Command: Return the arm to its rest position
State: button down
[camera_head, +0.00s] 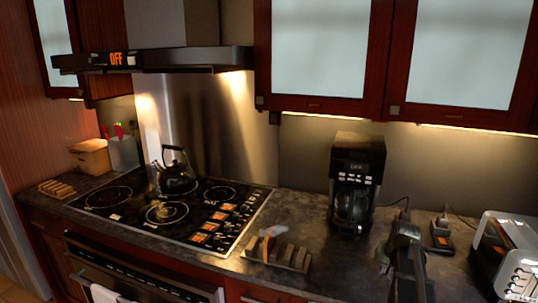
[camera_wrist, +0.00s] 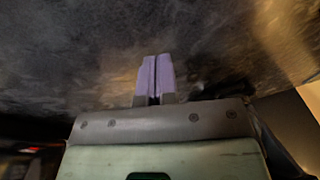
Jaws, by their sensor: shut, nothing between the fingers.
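My gripper (camera_wrist: 156,62) shows in the wrist view with its two purple fingers side by side, shut and empty. A dark mottled surface, which looks like the countertop, fills the view beyond the fingertips. The gap between the fingertips and that surface cannot be told. In the head view, dark parts of what seems to be my arm stand over the counter at the lower right; the fingers are not clear there.
The dark countertop (camera_head: 310,222) holds a coffee maker (camera_head: 355,180), a toaster (camera_head: 508,258) at the right edge and a slotted wooden rack (camera_head: 285,255) at the front. A kettle (camera_head: 174,175) stands on the cooktop (camera_head: 130,208). Wall cabinets (camera_head: 385,60) hang above.

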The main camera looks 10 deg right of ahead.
jog(key=s+a+n+g, duration=0.1)
jog(key=s+a+n, duration=0.2)
jog(key=a, duration=1.3)
jog(key=s+a+n+g, duration=0.2)
jog(key=s+a, duration=0.6)
jog(key=a, duration=0.8)
jog(key=shift+s+f+n, duration=0.25)
jog(key=shift+s+n, duration=0.1)
jog(key=shift+n, duration=0.85)
jog(key=shift+a, duration=0.1)
